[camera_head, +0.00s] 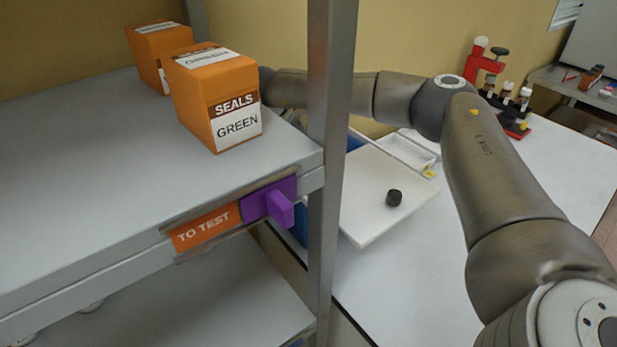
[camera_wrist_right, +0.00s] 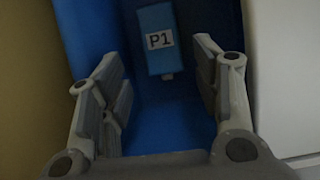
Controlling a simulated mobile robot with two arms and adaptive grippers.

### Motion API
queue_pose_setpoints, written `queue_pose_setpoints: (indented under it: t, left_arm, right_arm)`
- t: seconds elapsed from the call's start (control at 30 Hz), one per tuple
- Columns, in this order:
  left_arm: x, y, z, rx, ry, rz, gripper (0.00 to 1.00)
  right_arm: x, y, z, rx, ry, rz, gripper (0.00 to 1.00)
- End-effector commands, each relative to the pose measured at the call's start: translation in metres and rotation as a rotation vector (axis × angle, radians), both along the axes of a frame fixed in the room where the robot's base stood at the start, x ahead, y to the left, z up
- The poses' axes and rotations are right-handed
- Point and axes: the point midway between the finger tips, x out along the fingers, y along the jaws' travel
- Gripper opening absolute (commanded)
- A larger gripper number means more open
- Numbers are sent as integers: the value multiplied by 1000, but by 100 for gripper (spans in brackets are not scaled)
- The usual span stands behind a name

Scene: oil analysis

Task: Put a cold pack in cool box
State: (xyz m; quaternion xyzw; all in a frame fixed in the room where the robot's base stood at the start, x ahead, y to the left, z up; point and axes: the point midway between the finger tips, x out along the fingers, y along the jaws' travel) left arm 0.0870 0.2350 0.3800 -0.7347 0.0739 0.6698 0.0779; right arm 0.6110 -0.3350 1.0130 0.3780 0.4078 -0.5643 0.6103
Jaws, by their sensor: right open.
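In the right wrist view a blue pack with a white "P1" label (camera_wrist_right: 158,57) lies inside a blue-walled box (camera_wrist_right: 85,35). My right gripper (camera_wrist_right: 162,92) is open over the box's interior, its fingers to either side and nearer the camera than the pack. The fingers hold nothing that I can see. In the head view my right arm reaches in from the right and passes behind the shelf post; its gripper is hidden there. Blue box parts (camera_head: 355,141) show beside a white lid-like panel (camera_head: 365,217) with a black knob (camera_head: 394,198). My left gripper is not in view.
A grey shelf (camera_head: 90,170) with a metal post (camera_head: 330,120) stands at the left, holding orange boxes (camera_head: 215,90) (camera_head: 153,45). A purple clip (camera_head: 270,203) sticks out from its edge. A red rack with bottles (camera_head: 505,92) stands on the white table (camera_head: 560,140).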

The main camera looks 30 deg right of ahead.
Motion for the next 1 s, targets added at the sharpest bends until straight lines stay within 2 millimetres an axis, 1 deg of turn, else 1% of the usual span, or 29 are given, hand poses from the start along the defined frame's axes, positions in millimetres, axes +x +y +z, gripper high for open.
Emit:
queue_pose_setpoints:
  t: [0.03, 0.1, 0.23, 0.77, 0.87, 0.97, 1.0]
  left_arm:
    - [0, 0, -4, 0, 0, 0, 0]
    - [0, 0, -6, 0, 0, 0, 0]
    - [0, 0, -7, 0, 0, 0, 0]
    - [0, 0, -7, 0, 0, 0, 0]
    - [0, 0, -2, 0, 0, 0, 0]
    - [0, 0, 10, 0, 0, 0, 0]
    - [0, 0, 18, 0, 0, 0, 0]
  right_arm:
    - [0, 3, 6, 0, -3, 1, 58]
    - [0, 7, 14, 0, -2, 1, 58]
    - [-1, 10, 23, -1, 0, 1, 58]
    - [-1, 11, 25, 0, 1, 1, 58]
    - [-1, 11, 30, 0, 0, 1, 58]
    - [-1, 10, 43, 0, 0, 1, 58]
    - [-1, 10, 50, 0, 0, 1, 58]
